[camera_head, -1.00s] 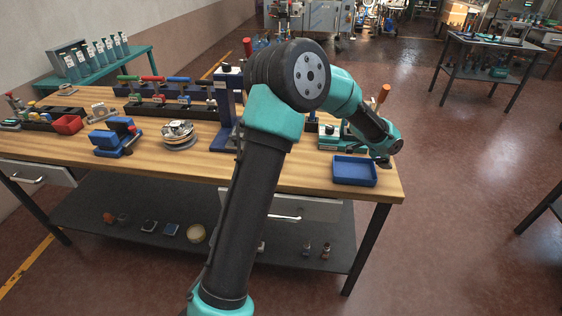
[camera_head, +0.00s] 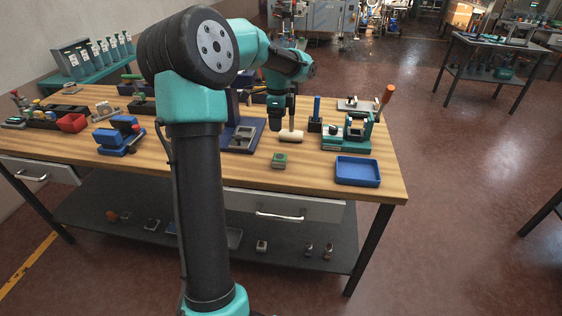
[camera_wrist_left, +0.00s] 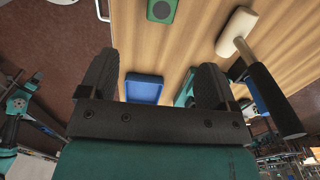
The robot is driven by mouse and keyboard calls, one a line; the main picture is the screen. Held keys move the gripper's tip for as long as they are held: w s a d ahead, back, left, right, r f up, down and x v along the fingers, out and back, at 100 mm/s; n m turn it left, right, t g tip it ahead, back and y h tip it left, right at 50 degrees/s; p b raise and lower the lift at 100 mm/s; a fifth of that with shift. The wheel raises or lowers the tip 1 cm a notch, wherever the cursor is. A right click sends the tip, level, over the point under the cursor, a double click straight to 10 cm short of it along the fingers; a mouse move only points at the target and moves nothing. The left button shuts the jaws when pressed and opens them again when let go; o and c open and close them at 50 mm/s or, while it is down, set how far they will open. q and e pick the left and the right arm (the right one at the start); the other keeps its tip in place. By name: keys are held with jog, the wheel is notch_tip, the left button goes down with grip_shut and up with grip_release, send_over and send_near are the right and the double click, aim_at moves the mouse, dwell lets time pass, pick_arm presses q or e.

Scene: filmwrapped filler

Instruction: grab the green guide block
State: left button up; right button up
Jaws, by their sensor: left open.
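The green guide block (camera_head: 279,160) is a small green block with a round grey mark on top. It lies flat on the wooden bench near the front edge; it also shows at the top edge of the left wrist view (camera_wrist_left: 162,10). My left gripper (camera_head: 279,124) hangs pointing down above the bench, behind the block and apart from it. In the left wrist view its two dark fingers (camera_wrist_left: 157,72) are spread, with nothing between them. My right gripper is in neither view.
A mallet with a pale head (camera_head: 291,136) stands close behind the block, its dark handle upright. A blue tray (camera_head: 358,183) is to the right, with a green vise-like fixture (camera_head: 350,133) behind it. A dark fixture (camera_head: 241,139) stands to the left. Bare wood surrounds the block.

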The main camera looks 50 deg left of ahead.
aim_at(280, 156)
pick_arm(q)
jog(key=shift+f, duration=0.1)
notch_tip(280, 156, down, 12)
jog(key=shift+r, duration=0.1)
dwell(0.4)
jog(key=shift+f, duration=0.25)
jog(key=shift+w+f, duration=0.15)
jog(key=shift+f, duration=1.1)
jog(key=shift+w+f, duration=0.1)
jog(key=shift+f, duration=1.15)
jog(key=shift+c, duration=0.4)
jog(key=c, duration=1.1)
